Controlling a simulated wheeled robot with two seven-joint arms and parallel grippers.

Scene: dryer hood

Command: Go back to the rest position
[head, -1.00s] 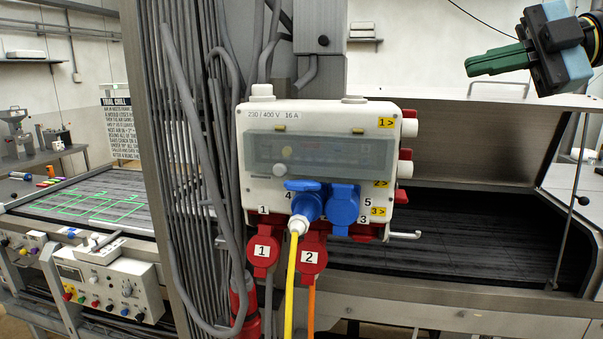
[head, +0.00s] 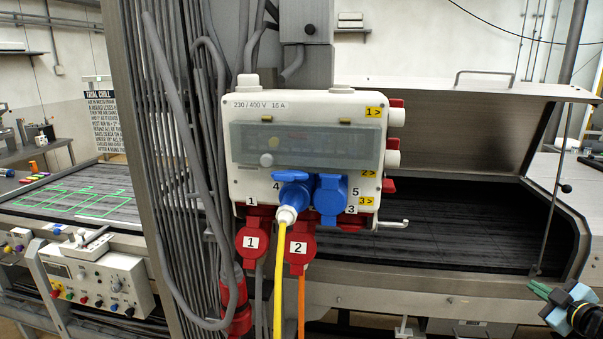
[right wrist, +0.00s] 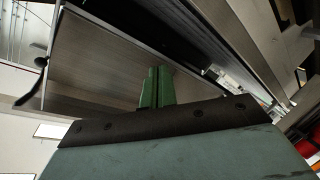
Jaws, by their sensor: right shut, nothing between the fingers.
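My right gripper (head: 540,290) is low at the right edge of the head view, in front of the dryer's lower front. Its green fingers are together with nothing between them; they also show in the right wrist view (right wrist: 156,86). The fingers look clear of the surfaces around them, though the distance is hard to judge. My left gripper is in no view. The power box (head: 300,190) hangs in the middle on the metal column.
The dryer hood (head: 470,130) stands raised behind the box, over a dark belt (head: 460,225). A thin rod (head: 553,215) stands at its right. Grey cables run down the column at left. A control box (head: 95,275) is at lower left.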

